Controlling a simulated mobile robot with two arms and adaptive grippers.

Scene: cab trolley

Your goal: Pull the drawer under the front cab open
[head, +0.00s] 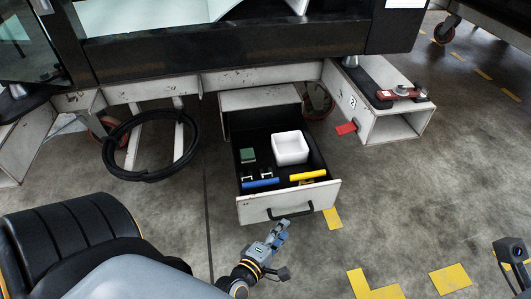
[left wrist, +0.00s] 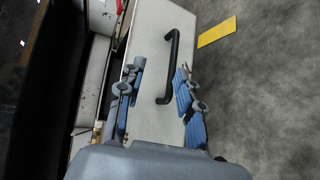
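The drawer (head: 253,209) under the front cab stands pulled out, its inside showing in the head view. Its pale front carries a black bar handle (head: 290,213), which also shows in the left wrist view (left wrist: 173,66). My left gripper (head: 279,234) is just in front of the drawer front, close to the handle. In the left wrist view the blue-padded fingers of my left gripper (left wrist: 160,78) are spread, with the handle's lower end seen between them. I cannot tell whether they touch it.
The drawer holds a white bin (head: 290,148), a green block (head: 248,155), a blue item (head: 260,183) and a yellow item (head: 308,176). A black hose coil (head: 117,163) hangs to its left. A pale box-shaped support (head: 392,124) stands right. Floor in front is clear.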

